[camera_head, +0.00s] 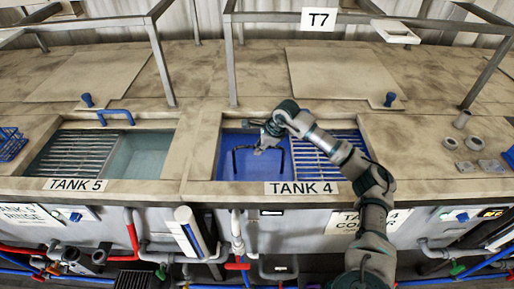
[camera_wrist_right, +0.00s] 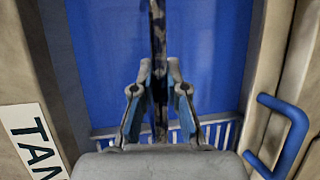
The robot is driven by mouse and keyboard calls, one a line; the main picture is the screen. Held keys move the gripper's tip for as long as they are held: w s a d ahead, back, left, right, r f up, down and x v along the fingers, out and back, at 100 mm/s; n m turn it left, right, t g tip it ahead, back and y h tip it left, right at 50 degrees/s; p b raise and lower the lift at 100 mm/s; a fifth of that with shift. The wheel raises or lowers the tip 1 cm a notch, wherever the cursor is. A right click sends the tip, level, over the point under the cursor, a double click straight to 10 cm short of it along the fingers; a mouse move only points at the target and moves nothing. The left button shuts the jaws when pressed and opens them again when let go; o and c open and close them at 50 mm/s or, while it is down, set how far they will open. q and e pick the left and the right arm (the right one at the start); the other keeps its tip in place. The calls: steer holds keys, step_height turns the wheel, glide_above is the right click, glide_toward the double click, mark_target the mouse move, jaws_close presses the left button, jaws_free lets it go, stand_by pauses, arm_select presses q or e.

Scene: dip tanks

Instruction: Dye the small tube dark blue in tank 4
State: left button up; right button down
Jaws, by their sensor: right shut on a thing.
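Tank 4 (camera_head: 223,180) holds dark blue liquid (camera_head: 228,165) on its left side and a slatted grate (camera_head: 325,150) on its right. My right gripper (camera_head: 262,147) is over the blue part. In the wrist view its fingers (camera_wrist_right: 157,92) are closed on a thin, mottled dark bar (camera_wrist_right: 158,40). In the head view this bar (camera_head: 235,158) looks like a bent handle with ends going down towards the liquid. What hangs below it is hidden. My left gripper is out of view.
Tank 5 (camera_head: 152,155) with pale liquid and a grate is at left. Grey rings (camera_head: 474,144) lie at far right, and a blue basket (camera_head: 10,146) is at far left. A blue handle (camera_wrist_right: 287,135) is beside the tank. Metal posts (camera_head: 231,65) rise behind.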

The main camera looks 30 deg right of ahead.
steer(key=shift+r, duration=0.1)
step_height(320, 180, up, 23)
steer(key=p, duration=1.4)
steer(key=shift+r, duration=0.15)
steer(key=f+b, duration=0.4)
steer(key=f, duration=0.3)
steer(key=a+f+b, duration=0.1)
steer(key=f+b, duration=0.4)
steer(key=f, duration=0.3)
steer(key=f+b, duration=0.5)
steer(key=f, duration=0.2)
steer(key=shift+a+f, duration=0.15)
steer(key=shift+s, duration=0.1)
